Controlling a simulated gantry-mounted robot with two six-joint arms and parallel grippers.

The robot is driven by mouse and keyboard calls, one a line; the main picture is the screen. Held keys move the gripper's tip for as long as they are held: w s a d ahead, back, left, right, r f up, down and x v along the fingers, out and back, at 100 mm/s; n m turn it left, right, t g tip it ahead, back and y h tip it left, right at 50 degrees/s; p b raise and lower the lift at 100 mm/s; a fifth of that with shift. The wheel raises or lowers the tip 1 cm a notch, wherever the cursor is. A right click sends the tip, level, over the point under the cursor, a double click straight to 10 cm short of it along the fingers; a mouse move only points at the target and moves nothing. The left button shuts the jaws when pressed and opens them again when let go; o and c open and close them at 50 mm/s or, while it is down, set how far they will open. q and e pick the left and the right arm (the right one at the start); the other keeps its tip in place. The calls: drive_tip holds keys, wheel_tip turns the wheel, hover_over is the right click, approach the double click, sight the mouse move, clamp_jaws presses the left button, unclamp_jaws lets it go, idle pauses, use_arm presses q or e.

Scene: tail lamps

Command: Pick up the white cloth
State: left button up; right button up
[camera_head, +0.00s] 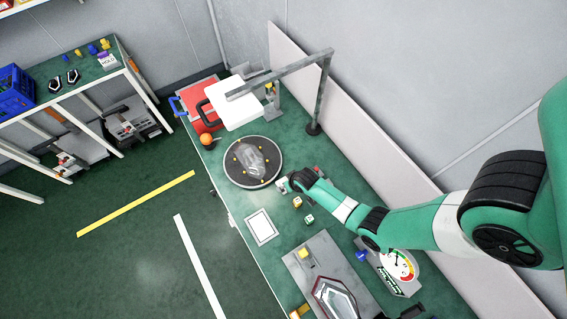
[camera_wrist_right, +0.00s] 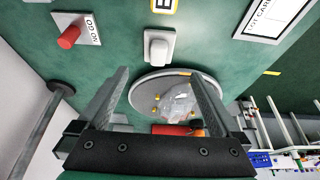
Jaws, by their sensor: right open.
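A small white folded piece (camera_wrist_right: 158,47), which looks like the white cloth, lies on the green bench in the right wrist view. It is just beyond my right gripper's fingertips and roughly between them. My right gripper (camera_wrist_right: 158,71) is open, with nothing between its fingers. In the head view my right gripper (camera_head: 289,184) is low over the bench beside the round turntable. A white patch, likely the cloth (camera_head: 281,186), shows at its tip, partly hidden by the gripper. I cannot tell whether they touch. My left gripper is not in view.
The turntable (camera_head: 231,178) carries a clear lamp (camera_head: 252,158). A red button (camera_wrist_right: 69,37) on a plate and a white card (camera_head: 261,226) are near the cloth. An orange ball (camera_head: 206,139), a red tray (camera_head: 190,92) and a grey post frame (camera_head: 318,90) stand farther back.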

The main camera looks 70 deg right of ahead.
drive_tip(key=b+x, duration=0.3)
drive_tip(key=x, duration=0.1)
drive_tip(key=shift+f, duration=0.4)
drive_tip(key=shift+d+r, duration=0.1)
drive_tip(key=b+x, duration=0.3)
drive_tip(key=x, duration=0.1)
drive_tip(key=shift+d, duration=0.15)
drive_tip(key=shift+w+d+f+b, duration=0.15)
drive_tip(key=shift+f+b, duration=0.15)
drive_tip(key=shift+f, duration=0.2)
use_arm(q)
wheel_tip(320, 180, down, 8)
use_arm(e)
drive_tip(key=shift+c, duration=0.3)
